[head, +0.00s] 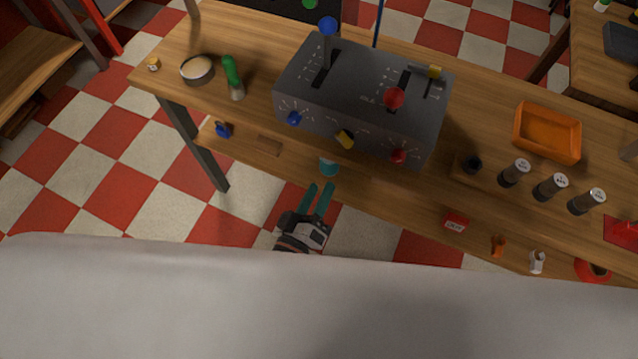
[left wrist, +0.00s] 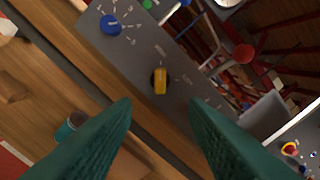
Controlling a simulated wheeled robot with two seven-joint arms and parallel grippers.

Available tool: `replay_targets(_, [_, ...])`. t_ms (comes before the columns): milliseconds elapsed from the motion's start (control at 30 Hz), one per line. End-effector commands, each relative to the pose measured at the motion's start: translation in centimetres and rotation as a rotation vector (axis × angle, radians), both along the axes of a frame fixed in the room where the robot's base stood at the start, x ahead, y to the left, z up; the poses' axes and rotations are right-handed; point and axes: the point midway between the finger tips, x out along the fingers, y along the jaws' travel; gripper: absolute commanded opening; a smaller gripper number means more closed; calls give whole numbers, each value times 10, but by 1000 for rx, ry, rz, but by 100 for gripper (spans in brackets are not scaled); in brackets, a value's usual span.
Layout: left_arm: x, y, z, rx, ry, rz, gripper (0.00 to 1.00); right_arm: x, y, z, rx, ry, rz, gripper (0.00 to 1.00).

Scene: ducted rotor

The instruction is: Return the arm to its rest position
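My left gripper (head: 320,198) is in front of the wooden table, at the lower middle of the head view. Its two teal fingers are apart with nothing between them. In the left wrist view the left gripper (left wrist: 160,125) also shows open fingers, pointing toward the grey control box (left wrist: 170,55) and its yellow knob (left wrist: 160,80). The grey control box (head: 340,125) stands on the table, beyond the gripper, with blue, yellow and red knobs on its front. My right gripper is in neither view.
An orange tray (head: 547,132) and several dark cylinders (head: 514,173) stand to the right. A green-topped bottle (head: 232,75) and a round tin (head: 197,69) stand at left. Open checkered floor (head: 130,160) lies left of the table.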

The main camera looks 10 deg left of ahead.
Motion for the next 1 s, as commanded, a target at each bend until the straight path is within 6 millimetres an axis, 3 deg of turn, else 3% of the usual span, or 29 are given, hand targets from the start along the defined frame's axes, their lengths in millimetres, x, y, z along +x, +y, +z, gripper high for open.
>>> replay_targets(300, [0,0,-3,6,4,-2,40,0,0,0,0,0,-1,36])
replay_targets(367, [0,0,-13,27,21,-8,40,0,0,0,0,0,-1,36])
replay_targets(433, [-3,1,-37,80,61,-23,40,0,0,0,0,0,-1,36])
replay_targets(567, [-15,12,-115,250,196,-76,40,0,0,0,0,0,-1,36])
replay_targets(667, [-36,31,-187,405,335,-131,40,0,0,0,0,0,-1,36])
replay_targets(800, [-80,70,-278,605,544,-212,40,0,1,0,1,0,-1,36])
replay_targets(900, [-123,103,-332,731,702,-278,40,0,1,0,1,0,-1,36])
replay_targets(1000, [-170,137,-374,838,860,-346,40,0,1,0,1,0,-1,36])
